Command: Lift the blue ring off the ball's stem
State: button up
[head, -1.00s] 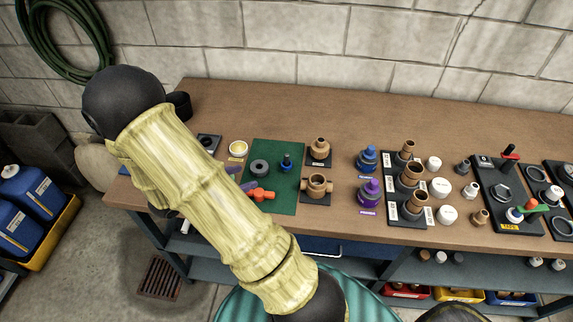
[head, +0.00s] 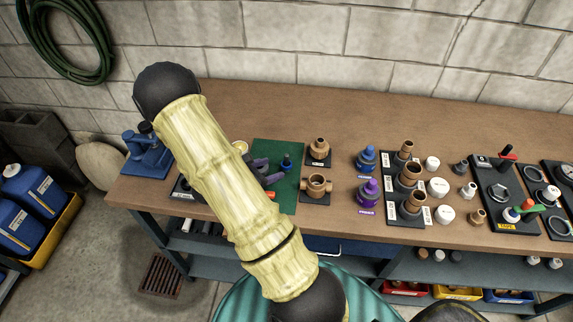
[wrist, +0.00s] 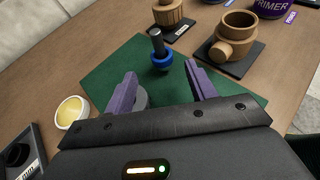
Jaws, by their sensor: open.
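The blue ring (wrist: 163,61) sits around the lower part of a dark grey upright stem (wrist: 156,40) on the green mat (wrist: 115,68). In the head view the ring and stem show as a small blue and dark shape (head: 286,162). The ball itself I cannot make out. My gripper (wrist: 164,86) has two purple fingers spread apart, open and empty. In the wrist view the ring lies beyond the fingertips, between their lines and apart from both. In the head view the gripper (head: 267,174) is partly hidden by my arm, just left of the ring.
A grey round piece (wrist: 140,98) lies behind the left finger. A dish with yellow contents (wrist: 73,112) stands left of the mat. Brown fittings on black plates (wrist: 236,32) (wrist: 170,12) stand right and behind. Blue and purple cans (head: 367,190) stand farther right.

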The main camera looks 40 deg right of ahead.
aim_at(285, 164)
jog(key=p+x, duration=0.1)
jog(key=x, duration=0.4)
jog(key=shift+s+r, duration=0.1)
jog(key=shift+r, duration=0.05)
jog(key=c, duration=1.1)
jog(key=shift+o, duration=0.2)
jog(key=shift+r, duration=0.1)
notch_tip(285, 164, up, 10)
dwell(0.4)
